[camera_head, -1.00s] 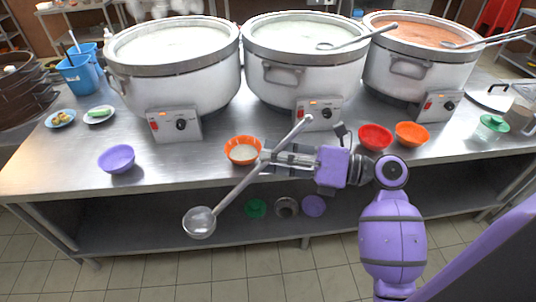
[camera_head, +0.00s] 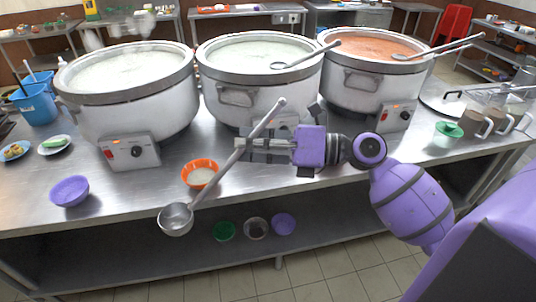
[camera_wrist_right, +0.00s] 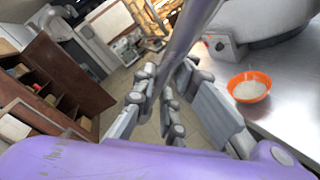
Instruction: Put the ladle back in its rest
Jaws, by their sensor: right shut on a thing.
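The ladle (camera_head: 176,219) is steel with a long straight handle and a round bowl. My right gripper (camera_head: 247,150) is shut on its handle and holds it tilted, bowl low at the left and handle end up at the right, in front of the middle pot. The bowl hangs at the counter's front edge in the picture. In the right wrist view the ladle's handle (camera_wrist_right: 182,50) passes between the fingers (camera_wrist_right: 160,103). I cannot make out an empty ladle rest. My left gripper is not in view.
Three large pots stand along the steel counter: left (camera_head: 128,100), middle (camera_head: 235,94) and right (camera_head: 350,82). Other ladles lie across the middle and right pots. An orange bowl (camera_head: 201,173) and a purple bowl (camera_head: 70,191) stand near the front edge. Jugs (camera_head: 478,120) stand at the right.

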